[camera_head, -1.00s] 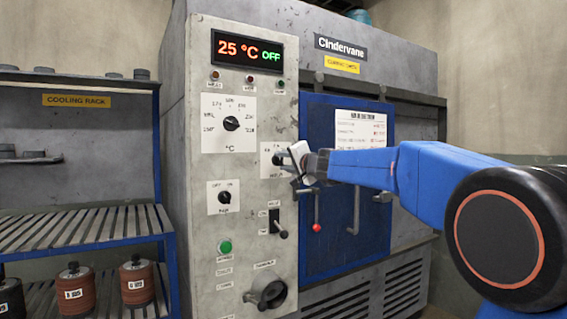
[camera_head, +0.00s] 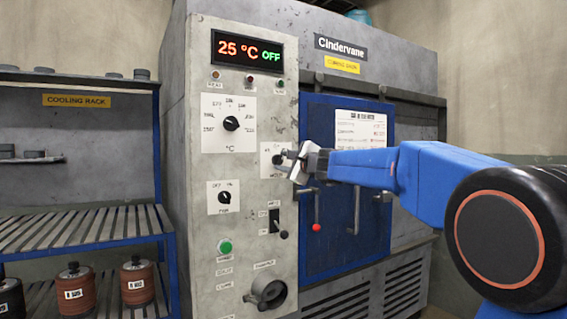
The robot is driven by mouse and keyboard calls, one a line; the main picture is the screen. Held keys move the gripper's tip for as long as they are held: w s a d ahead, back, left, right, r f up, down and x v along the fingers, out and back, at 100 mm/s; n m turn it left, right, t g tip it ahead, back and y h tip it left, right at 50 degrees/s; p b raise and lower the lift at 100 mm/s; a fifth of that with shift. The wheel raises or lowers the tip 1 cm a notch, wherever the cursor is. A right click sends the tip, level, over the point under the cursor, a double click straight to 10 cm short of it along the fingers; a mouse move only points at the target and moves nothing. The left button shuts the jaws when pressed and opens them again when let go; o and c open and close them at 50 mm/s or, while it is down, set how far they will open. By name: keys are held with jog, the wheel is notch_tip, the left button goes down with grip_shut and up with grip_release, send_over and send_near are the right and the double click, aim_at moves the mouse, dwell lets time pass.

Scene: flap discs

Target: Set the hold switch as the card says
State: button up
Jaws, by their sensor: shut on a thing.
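The oven's control panel (camera_head: 205,275) stands upright with several knobs and switches. My gripper (camera_head: 284,159) is at a small dark knob (camera_head: 277,160) on a white label plate (camera_head: 266,148), right of the panel's middle. It is shut on this knob, and its jaws are tilted. The gripper covers part of the plate, and the lettering is too small to read for certain. Thus I cannot confirm that this is the hold switch, nor tell its setting. A white card (camera_head: 361,130) hangs on the blue door; its lines are too small to read.
The display (camera_head: 247,51) reads 25 °C OFF. A red-tipped door lever (camera_head: 317,227) hangs below my arm. A cooling rack (camera_head: 80,228) stands left.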

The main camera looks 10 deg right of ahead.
jog(key=shift+f+m, duration=0.1)
jog(key=shift+m, duration=1.5)
jog(key=o, duration=1.1)
jog(key=shift+s+d, duration=0.25)
jog(key=shift+s, duration=0.35)
jog(key=v, duration=1.6)
jog(key=shift+s, duration=0.1)
